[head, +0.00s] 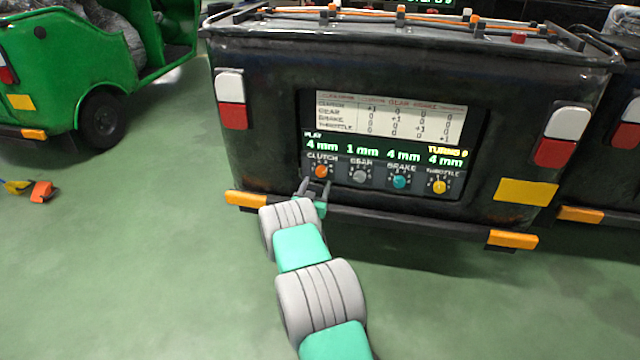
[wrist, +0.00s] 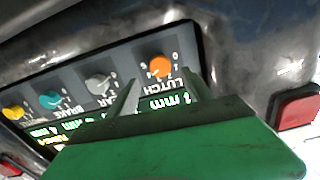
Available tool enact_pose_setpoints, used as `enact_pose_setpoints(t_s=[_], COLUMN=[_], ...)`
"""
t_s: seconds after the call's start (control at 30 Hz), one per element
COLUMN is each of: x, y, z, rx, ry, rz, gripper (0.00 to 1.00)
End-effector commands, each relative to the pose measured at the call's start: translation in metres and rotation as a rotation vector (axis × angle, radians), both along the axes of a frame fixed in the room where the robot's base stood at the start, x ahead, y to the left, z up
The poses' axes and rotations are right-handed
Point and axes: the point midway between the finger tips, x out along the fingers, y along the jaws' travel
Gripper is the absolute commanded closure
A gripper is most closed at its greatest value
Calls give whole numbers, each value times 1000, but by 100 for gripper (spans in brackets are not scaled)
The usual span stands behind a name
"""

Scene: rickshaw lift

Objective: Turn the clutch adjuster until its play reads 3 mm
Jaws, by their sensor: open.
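The clutch adjuster (head: 321,172) is an orange knob at the left end of the panel (head: 480,135) on the back of a black rickshaw. The display over it reads CLUTCH 4 mm, GEAR 1 mm, BRAKE 4 mm and THROTTLE 4 mm. My gripper (head: 315,187) is open just below the clutch knob. In the wrist view the orange clutch knob (wrist: 160,67) lies ahead of the two fingers (wrist: 160,88), with visible room around it. The fingers point toward it, and I cannot tell whether they touch it.
To the right of the clutch are the grey gear knob (head: 360,176), the teal brake knob (head: 399,182) and the yellow throttle knob (head: 439,187). A white table (head: 395,117) of numbers is above the display. A bumper bar (head: 400,218) runs below.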

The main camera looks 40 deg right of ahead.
Motion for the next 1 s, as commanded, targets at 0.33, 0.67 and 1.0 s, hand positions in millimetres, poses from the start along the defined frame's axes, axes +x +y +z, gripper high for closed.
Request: enact_pose_setpoints(t_s=[0.33, 0.67, 1.0], x=[35, 37, 37], y=[-46, -48, -48], z=[-1, 1, 1], rx=[2, 1, 2], ry=[1, 3, 4], rz=[-1, 0, 0], gripper=[41, 45, 73])
